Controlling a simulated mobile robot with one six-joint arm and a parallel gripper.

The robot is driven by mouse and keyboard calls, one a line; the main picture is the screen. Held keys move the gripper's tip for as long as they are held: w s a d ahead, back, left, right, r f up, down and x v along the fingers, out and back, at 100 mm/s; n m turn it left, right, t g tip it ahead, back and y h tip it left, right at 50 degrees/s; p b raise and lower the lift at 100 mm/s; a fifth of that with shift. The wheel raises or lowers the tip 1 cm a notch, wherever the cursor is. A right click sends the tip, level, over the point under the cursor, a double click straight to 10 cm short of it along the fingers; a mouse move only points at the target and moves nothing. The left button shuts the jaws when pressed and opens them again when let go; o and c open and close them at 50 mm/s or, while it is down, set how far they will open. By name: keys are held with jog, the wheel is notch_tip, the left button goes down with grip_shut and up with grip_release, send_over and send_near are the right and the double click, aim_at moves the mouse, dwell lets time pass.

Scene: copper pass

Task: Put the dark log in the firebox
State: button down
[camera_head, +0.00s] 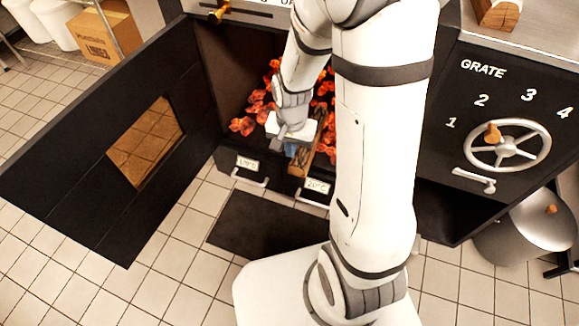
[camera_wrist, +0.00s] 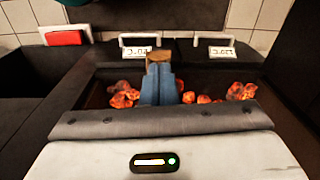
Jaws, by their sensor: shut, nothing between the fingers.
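The firebox (camera_head: 238,62) stands open, with glowing orange coals (camera_head: 248,125) inside. A log (camera_head: 318,162) with dark bark and a paler end lies at its front edge, reaching in over the coals. In the wrist view its pale end (camera_wrist: 158,57) shows just beyond the fingertips; the rest is hidden behind the fingers. My gripper (camera_head: 291,151) is at the firebox mouth, right beside the log. Its blue fingers (camera_wrist: 159,72) are together with nothing between them. I cannot tell whether they touch the log. My arm hides the right part of the firebox.
The firebox door (camera_head: 75,170) with its window is swung open at left. Labelled drawer fronts (camera_head: 247,163) sit below the mouth. A grate wheel (camera_head: 508,146) is at right, above a metal pot (camera_head: 530,235). Another log (camera_head: 497,12) rests on the counter at top right.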

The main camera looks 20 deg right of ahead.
aim_at(299, 165)
notch_tip(299, 165, down, 18)
jog(key=m+b, duration=0.1)
jog(key=b, duration=0.6)
jog(key=shift+w+d+f+b, duration=0.1)
jog(key=shift+w+d+b, duration=0.35)
jog(key=shift+w, duration=0.55)
jog(key=shift+w+d+b, duration=0.2)
jog(key=shift+w+d, duration=0.35)
jog(key=shift+w, duration=0.45)
